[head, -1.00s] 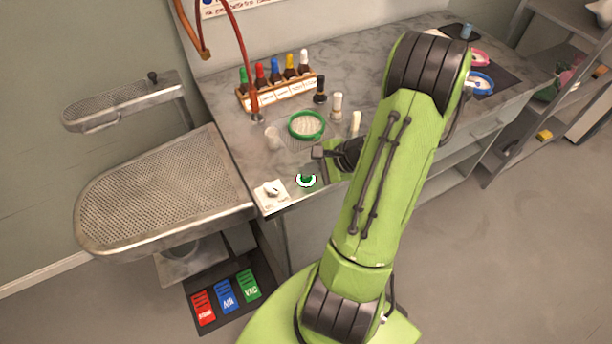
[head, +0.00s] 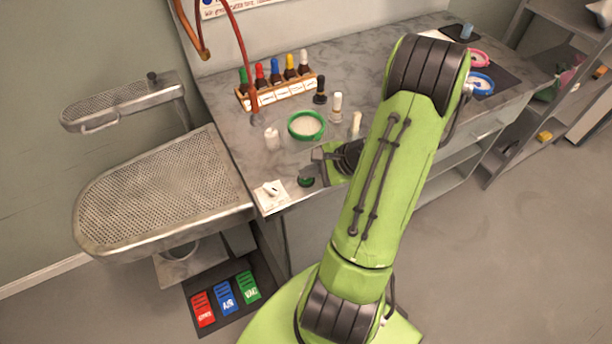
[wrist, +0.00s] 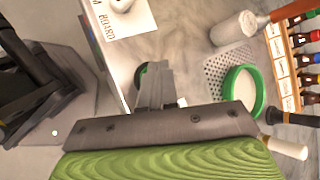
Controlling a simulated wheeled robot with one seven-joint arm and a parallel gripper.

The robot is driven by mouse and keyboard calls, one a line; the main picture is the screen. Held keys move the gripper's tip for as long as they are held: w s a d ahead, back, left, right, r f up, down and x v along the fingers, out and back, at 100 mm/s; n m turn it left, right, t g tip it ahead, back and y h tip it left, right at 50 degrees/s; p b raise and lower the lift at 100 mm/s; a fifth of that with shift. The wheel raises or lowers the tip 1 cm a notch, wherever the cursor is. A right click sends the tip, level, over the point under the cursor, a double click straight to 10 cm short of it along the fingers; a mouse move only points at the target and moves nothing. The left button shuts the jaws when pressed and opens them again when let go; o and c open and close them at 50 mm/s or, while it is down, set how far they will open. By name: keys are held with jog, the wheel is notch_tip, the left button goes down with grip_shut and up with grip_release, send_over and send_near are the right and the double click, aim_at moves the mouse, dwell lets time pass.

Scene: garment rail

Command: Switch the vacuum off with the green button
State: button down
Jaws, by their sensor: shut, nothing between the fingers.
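In the wrist view the shut fingers (wrist: 154,86) cover most of the button, and only a green edge (wrist: 141,74) shows. I cannot tell whether the fingertips press it. A green pedal marked VAC (head: 247,286) lies on the floor beside a blue and a red pedal.
A green-rimmed dish (head: 307,126), a pale cup (head: 272,139) and small bottles stand behind my gripper. A wooden rack (head: 277,93) holds several coloured-cap bottles. A perforated ironing board (head: 160,195) is at left. A hose (head: 240,50) hangs above the bench.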

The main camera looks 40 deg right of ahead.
aim_at(309, 180)
jog(key=shift+r+p, duration=0.8)
jog(key=shift+r, duration=0.05)
notch_tip(309, 180, up, 5)
jog(key=p, duration=0.4)
jog(key=shift+p, duration=0.3)
